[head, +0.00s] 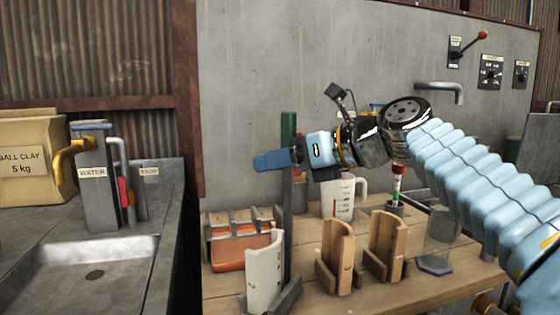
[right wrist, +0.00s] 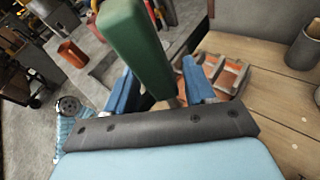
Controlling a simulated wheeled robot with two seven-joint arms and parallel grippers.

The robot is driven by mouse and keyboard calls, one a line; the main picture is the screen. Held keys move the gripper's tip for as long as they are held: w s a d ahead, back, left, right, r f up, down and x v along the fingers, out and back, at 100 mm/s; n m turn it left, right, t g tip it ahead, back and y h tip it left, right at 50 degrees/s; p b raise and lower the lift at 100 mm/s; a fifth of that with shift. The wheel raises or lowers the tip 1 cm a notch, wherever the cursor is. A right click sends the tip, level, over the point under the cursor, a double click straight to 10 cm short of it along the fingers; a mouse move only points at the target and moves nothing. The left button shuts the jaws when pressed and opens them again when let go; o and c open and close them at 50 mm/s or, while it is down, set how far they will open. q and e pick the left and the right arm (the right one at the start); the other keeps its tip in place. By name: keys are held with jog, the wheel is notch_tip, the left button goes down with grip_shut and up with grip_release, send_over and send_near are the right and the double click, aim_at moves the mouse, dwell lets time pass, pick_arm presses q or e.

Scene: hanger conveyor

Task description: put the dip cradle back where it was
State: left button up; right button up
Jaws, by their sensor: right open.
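A piece with a green handle (head: 288,126), which looks like the dip cradle, stands upright at the middle of the workbench. In the right wrist view its green block (right wrist: 138,45) rises between my fingers, with a thin rod below it. My right gripper (head: 268,161) is open, its blue fingers (right wrist: 158,75) on either side of the piece; whether they touch it I cannot tell. A dark upright post (head: 289,220) with a foot stands below the gripper. The piece's lower end is hidden in both views. My left gripper is out of view.
An orange and grey slotted rack (head: 227,252), a pale curved mould (head: 264,276) and two wooden curved pieces (head: 338,255) crowd the wooden bench (head: 385,298). A measuring jug (head: 340,197) stands behind. A sink (head: 85,275) is at left.

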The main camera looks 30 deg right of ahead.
jog(key=shift+r, duration=0.1)
jog(key=v, duration=1.2)
